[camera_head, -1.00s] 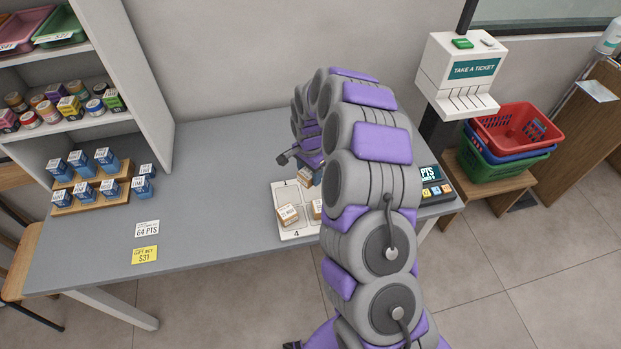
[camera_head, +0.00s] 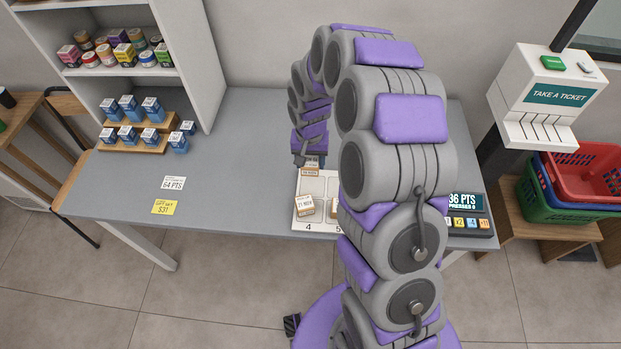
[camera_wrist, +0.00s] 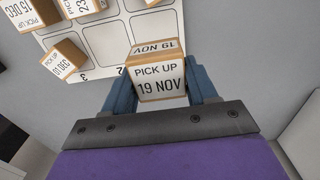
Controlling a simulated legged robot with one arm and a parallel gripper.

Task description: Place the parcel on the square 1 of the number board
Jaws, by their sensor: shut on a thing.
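My gripper (camera_wrist: 162,84) is shut on a parcel (camera_wrist: 160,80), a small tan box with a white label reading "PICK UP 19 NOV". The blue fingers clasp its two sides. The number board (camera_wrist: 112,42), white with grey lines, lies beyond it. I cannot tell whether the parcel touches the board. In the head view my gripper (camera_head: 311,160) is at the board's far left corner, and the board (camera_head: 300,221) shows marks 4 and 5 in front.
Other parcels stand on the board, including a "01 DEC" one (camera_wrist: 63,59) near mark 3 and one above mark 4 (camera_head: 305,207). A points display (camera_head: 466,203) stands right of my arm. Blue boxes on a wooden stand (camera_head: 130,140) are at left.

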